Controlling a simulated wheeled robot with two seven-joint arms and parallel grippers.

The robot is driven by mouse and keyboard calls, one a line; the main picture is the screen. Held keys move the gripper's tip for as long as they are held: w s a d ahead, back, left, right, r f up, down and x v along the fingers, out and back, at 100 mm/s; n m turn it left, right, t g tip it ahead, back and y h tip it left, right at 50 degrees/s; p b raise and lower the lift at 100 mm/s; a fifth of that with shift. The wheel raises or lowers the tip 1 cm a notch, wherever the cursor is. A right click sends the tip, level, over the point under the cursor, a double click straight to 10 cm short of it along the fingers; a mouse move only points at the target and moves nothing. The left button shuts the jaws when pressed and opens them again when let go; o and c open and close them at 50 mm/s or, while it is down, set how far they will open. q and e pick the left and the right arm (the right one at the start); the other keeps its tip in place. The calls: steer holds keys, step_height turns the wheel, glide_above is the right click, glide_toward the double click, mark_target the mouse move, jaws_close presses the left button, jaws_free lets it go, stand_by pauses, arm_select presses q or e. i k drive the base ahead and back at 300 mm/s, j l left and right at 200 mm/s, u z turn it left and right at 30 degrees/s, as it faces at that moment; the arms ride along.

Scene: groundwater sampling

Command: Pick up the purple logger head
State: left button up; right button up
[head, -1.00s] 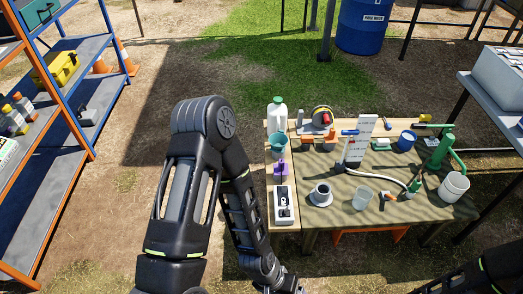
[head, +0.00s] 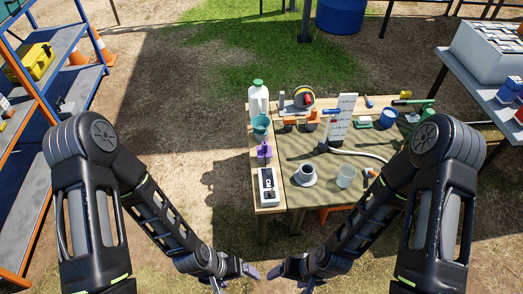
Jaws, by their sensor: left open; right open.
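The purple logger head (head: 264,151) sits on the left edge strip of the table, between the teal funnel-like cup (head: 261,124) and a white instrument box (head: 268,187). Nothing holds it. My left gripper (head: 252,271) is open and empty, low in front of the table and well short of the logger head. My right gripper (head: 275,271) is open and empty, close beside the left one with its tips facing it. Both are below and apart from the table.
On the table (head: 235,221) are a white jug (head: 259,100), a grey cup on a saucer (head: 307,174), a clear beaker (head: 345,176) and a white upright board (head: 341,118). A shelf rack (head: 60,75) stands left. My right arm covers the table's right side.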

mark_target(260, 149)
steer(key=i+j+z, duration=0.15)
steer(key=z, duration=1.25)
steer(key=j+z, duration=0.4)
steer(key=j, duration=0.3)
steer(key=j+z, duration=0.45)
steer(key=j, duration=0.85)
steer(key=k, duration=0.05)
